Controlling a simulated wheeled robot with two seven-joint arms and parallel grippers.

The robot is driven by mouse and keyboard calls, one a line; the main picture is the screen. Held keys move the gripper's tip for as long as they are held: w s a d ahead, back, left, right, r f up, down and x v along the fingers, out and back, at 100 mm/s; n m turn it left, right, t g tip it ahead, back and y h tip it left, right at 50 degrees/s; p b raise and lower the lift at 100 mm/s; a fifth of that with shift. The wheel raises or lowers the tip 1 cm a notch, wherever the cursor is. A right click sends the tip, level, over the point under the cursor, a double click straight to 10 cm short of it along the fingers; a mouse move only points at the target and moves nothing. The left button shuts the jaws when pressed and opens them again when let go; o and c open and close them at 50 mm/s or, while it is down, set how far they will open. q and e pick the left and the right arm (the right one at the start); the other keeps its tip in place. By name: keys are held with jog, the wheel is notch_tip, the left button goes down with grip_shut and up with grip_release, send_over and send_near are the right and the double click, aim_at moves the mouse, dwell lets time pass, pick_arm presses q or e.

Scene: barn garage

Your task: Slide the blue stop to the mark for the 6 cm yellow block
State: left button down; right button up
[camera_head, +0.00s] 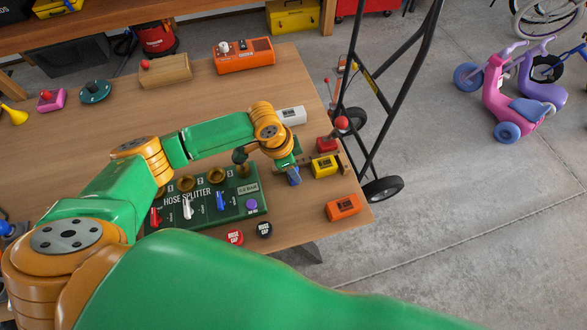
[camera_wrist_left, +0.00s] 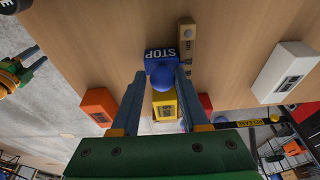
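The blue stop (camera_wrist_left: 161,55), lettered STOP and topped by a round blue knob (camera_wrist_left: 163,77), sits by a wooden rule (camera_wrist_left: 187,45). My left gripper (camera_wrist_left: 161,71) has its fingers on either side of the knob, with a slight gap visible on one side. In the head view, my left gripper (camera_head: 293,175) is low over the table's right part and mostly hides the stop. The yellow block (camera_head: 325,166) lies right of it; it also shows in the left wrist view (camera_wrist_left: 165,106). Marks on the rule are too small to read.
An orange block (camera_head: 343,207) and a white block (camera_head: 291,116) lie near the table's right edge. The green hose splitter (camera_head: 240,200) lies left of my gripper. A hand truck (camera_head: 385,110) stands beyond the edge.

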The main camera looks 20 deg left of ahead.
aim_at(316, 168)
pick_arm(q)
jog(key=shift+s+f, duration=0.15)
jog(key=shift+f, duration=0.2)
jog(key=shift+w+d+b, duration=0.25)
jog(key=shift+w+d, duration=0.1)
jog(key=shift+d, duration=0.2)
jog(key=shift+w+d+b, duration=0.2)
jog(key=shift+w+d, duration=0.1)
jog(key=shift+d, duration=0.25)
jog(key=shift+w+d+b, duration=0.3)
jog(key=shift+w+d, duration=0.15)
jog(key=shift+d, duration=0.15)
jog(key=shift+w+d+b, duration=0.25)
jog(key=shift+w+d, duration=0.15)
jog(key=shift+d, duration=0.2)
jog(key=shift+d+r+p, duration=0.15)
jog(key=shift+p, duration=0.2)
jog(key=shift+w, duration=0.1)
